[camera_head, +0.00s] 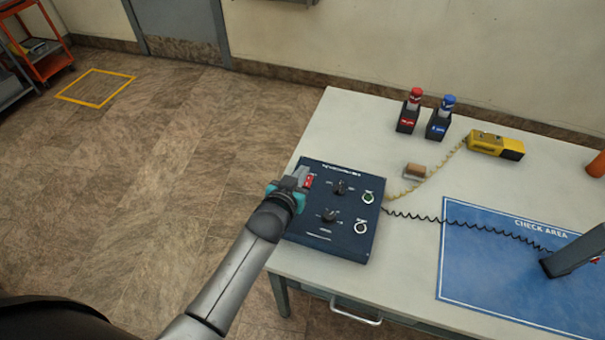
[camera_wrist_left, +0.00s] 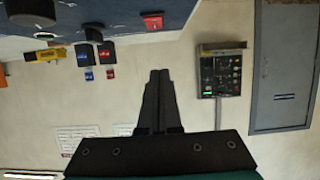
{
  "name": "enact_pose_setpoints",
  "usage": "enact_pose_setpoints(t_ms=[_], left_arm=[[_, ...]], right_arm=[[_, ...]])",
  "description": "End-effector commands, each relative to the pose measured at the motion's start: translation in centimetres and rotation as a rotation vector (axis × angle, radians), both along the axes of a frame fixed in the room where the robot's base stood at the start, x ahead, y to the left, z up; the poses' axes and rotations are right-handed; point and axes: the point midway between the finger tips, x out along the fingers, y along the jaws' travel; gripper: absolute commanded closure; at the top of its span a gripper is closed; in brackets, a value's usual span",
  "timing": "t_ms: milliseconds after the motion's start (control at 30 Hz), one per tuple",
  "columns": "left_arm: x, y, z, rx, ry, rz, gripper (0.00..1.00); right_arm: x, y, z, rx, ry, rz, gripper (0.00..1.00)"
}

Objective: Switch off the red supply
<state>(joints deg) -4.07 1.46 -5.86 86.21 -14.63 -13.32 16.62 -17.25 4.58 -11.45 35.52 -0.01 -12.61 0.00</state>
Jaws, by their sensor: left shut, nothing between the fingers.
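The dark blue control box (camera_head: 335,240) sits on the near left part of the white table. A red switch (camera_head: 308,182) is at its far left corner; it also shows in the left wrist view (camera_wrist_left: 152,22). My left gripper (camera_head: 301,176) is shut and empty, at the box's left edge beside the red switch. In the left wrist view its fingers (camera_wrist_left: 160,76) are together, with the red switch beyond their tips. Whether they touch it I cannot tell. Two black knobs (camera_head: 340,187) (camera_head: 329,215) and two round green-marked parts (camera_head: 368,197) (camera_head: 360,228) are on the box.
Red-topped (camera_head: 409,112) and blue-topped (camera_head: 440,118) bottles stand in holders behind the box. A yellow device (camera_head: 495,146) lies at the back right. A coiled black cord (camera_head: 470,228) crosses the blue check-area mat (camera_head: 480,270). A dark grey bar (camera_head: 577,254) enters at the right edge.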

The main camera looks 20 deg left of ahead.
Motion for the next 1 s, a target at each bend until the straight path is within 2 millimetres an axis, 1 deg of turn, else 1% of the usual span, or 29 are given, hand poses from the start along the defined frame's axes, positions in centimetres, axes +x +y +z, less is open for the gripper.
enact_pose_setpoints(t_ms=[33, 200, 400, 500, 700, 1000], left_arm=[[-1.4, 0.0, -0.3, 0.000, 0.009, 0.000, 1.00], [-4.4, 0.1, 0.0, 0.000, 0.009, 0.000, 1.00], [-7.5, 0.2, 0.4, -0.001, 0.007, 0.000, 1.00], [-8.6, 0.2, 0.5, 0.000, 0.007, 0.000, 1.00], [-9.6, 0.3, 0.7, 0.000, 0.006, 0.000, 1.00], [-9.7, 0.3, 0.7, 0.000, 0.005, 0.000, 1.00]], right_arm=[[-0.2, 0.0, 0.1, 0.000, 0.002, 0.000, 1.00], [-0.1, 0.0, 0.4, 0.000, 0.002, 0.000, 1.00], [-0.1, 0.0, 0.6, 0.000, 0.001, 0.000, 1.00], [-0.1, 0.0, 0.7, 0.000, 0.001, 0.000, 1.00], [0.0, 0.0, 0.8, 0.000, 0.000, 0.000, 1.00], [0.1, 0.0, 0.8, 0.000, -0.001, 0.000, 1.00]])
